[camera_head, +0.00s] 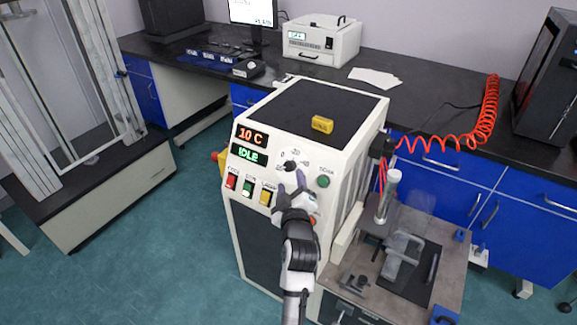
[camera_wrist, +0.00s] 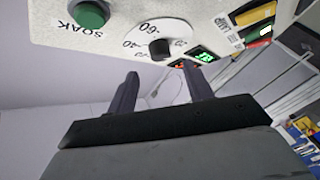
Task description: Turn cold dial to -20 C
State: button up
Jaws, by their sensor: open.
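The cold dial is a black knob (camera_head: 290,166) on a white disc on the sloped front panel of the white machine. In the wrist view the black knob (camera_wrist: 161,49) sits at the centre of its numbered white disc (camera_wrist: 158,27), where -60 and -40 can be read. The red display (camera_head: 252,135) above left of the dial reads 10 C. My gripper (camera_head: 289,184) is open and empty, just in front of the dial. In the wrist view my gripper (camera_wrist: 161,73) has its two fingers spread to either side of the knob, seemingly short of it.
A green SOAK button (camera_head: 323,181) lies right of the dial. Red (camera_head: 231,181), green (camera_head: 248,187) and yellow (camera_head: 266,196) buttons sit below left. The green display (camera_head: 249,154) reads IDLE. A yellow block (camera_head: 322,124) lies on top. A fixture bench (camera_head: 350,262) stands at right.

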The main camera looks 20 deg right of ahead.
aim_at(288, 167)
jog(key=p+x, duration=0.1)
jog(key=x, duration=0.5)
jog(key=shift+a, duration=0.1)
jog(key=c, duration=1)
